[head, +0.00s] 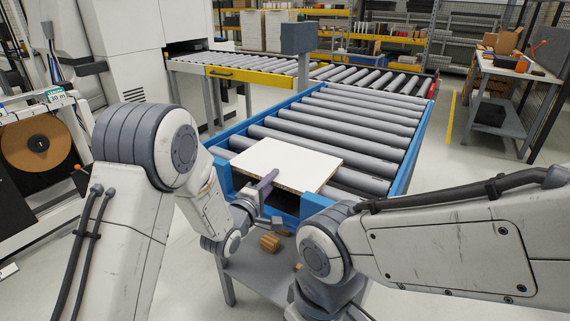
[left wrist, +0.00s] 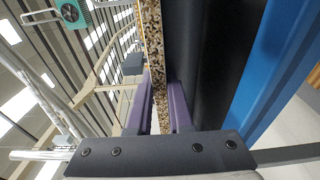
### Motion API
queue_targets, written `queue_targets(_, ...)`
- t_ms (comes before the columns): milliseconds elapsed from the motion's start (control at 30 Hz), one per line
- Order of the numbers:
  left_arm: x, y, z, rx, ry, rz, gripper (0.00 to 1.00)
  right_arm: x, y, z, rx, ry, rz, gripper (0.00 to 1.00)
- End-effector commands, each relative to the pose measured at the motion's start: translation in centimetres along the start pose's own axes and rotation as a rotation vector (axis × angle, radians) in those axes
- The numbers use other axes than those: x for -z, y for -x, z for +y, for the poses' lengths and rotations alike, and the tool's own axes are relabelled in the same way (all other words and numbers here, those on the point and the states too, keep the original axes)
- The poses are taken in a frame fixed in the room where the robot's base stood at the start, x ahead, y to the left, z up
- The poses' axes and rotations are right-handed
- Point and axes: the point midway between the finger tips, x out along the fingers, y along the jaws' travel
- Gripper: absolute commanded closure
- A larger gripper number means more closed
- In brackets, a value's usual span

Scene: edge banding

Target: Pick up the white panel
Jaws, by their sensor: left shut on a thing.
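The white panel (head: 290,158) has a flat white top and a brown speckled edge. It lies over the near end of the roller conveyor; I cannot tell whether it is raised off the rollers. My left gripper (head: 268,179) is shut on its near edge, with one purple finger showing on top. In the left wrist view the speckled panel edge (left wrist: 153,50) runs between the two purple fingers of the left gripper (left wrist: 160,102). My right arm shows in the head view, but its gripper does not.
The roller conveyor (head: 345,118) has blue side rails and stretches away behind the panel. Another roller line with a yellow plate (head: 250,76) crosses at the back. A grey workbench (head: 498,95) stands at right. Small wooden pieces (head: 269,243) lie on a grey shelf below.

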Motion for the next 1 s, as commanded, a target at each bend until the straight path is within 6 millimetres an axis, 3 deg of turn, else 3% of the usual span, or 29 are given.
queue_targets(567, 0.0, -0.1, 0.7, -0.007, -0.001, -0.001, 1.0, 0.0, 0.1, 0.0, 0.0, 0.0, 0.0, 0.5)
queue_targets(867, 0.0, 0.0, 4.8, -0.012, -0.003, -0.001, 1.0, 0.0, 0.6, 0.0, 0.0, 0.0, 0.0, 0.5)
queue_targets(1000, -3.2, 0.3, 6.2, -0.01, -0.001, -0.008, 1.0, 0.0, 0.5, 0.0, 0.0, 0.0, 0.0, 0.5)
